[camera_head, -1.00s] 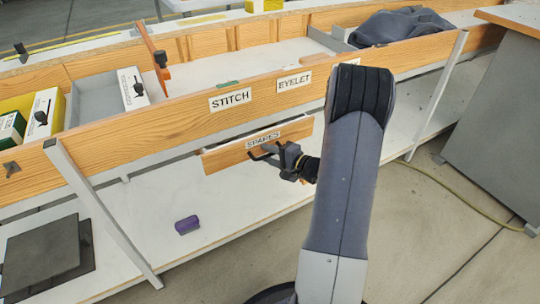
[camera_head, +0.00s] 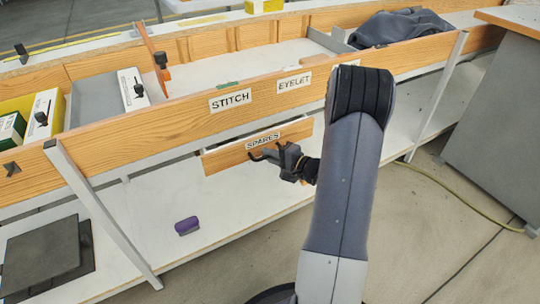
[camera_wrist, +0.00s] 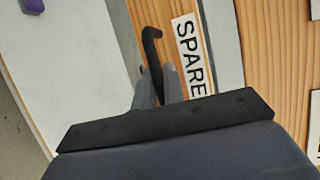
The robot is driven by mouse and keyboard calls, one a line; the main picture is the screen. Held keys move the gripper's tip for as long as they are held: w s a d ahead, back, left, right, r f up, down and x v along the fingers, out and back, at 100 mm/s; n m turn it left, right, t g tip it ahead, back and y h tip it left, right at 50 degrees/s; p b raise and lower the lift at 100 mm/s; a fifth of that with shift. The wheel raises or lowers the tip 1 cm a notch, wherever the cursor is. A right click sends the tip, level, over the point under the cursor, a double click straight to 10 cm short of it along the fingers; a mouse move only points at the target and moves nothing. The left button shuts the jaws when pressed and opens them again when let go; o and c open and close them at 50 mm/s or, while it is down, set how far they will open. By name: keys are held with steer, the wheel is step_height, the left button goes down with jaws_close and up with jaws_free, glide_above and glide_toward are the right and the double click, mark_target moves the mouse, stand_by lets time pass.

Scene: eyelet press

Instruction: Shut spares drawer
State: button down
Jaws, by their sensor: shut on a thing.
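The spares drawer (camera_head: 226,158) has a wooden front with a SPARES label and hangs under the bench, its front standing out a little from the bench edge. Its dark bar handle (camera_wrist: 152,48) shows in the wrist view beside the label. My gripper (camera_head: 272,156) is at the drawer front, just below the label. In the wrist view my gripper (camera_wrist: 159,88) has its grey fingers closed on the handle. The drawer's inside is hidden from both views.
The bench's wooden front board (camera_head: 180,115) with STITCH and EYELET labels runs above the drawer. A purple block (camera_head: 187,226) lies on the white lower shelf (camera_head: 240,212). Slanted grey legs (camera_head: 105,215) stand at the left and right. A grey cabinet (camera_head: 495,120) is at the far right.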

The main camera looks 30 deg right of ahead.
mark_target(265, 146)
steer(key=w+b, duration=0.2)
steer(key=w, duration=0.2)
steer(key=shift+w+a+f, duration=0.1)
steer(key=shift+w, duration=0.05)
steer(key=c, duration=1.5)
jaws_free()
steer(key=shift+w+r, duration=0.2)
steer(key=shift+s, duration=0.1)
steer(key=p+v, duration=0.2)
steer(key=v, duration=0.8)
steer(key=shift+s+d, duration=0.2)
steer(key=shift+s, duration=0.2)
steer(key=shift+w+f, duration=0.1)
steer(key=shift+f, duration=0.05)
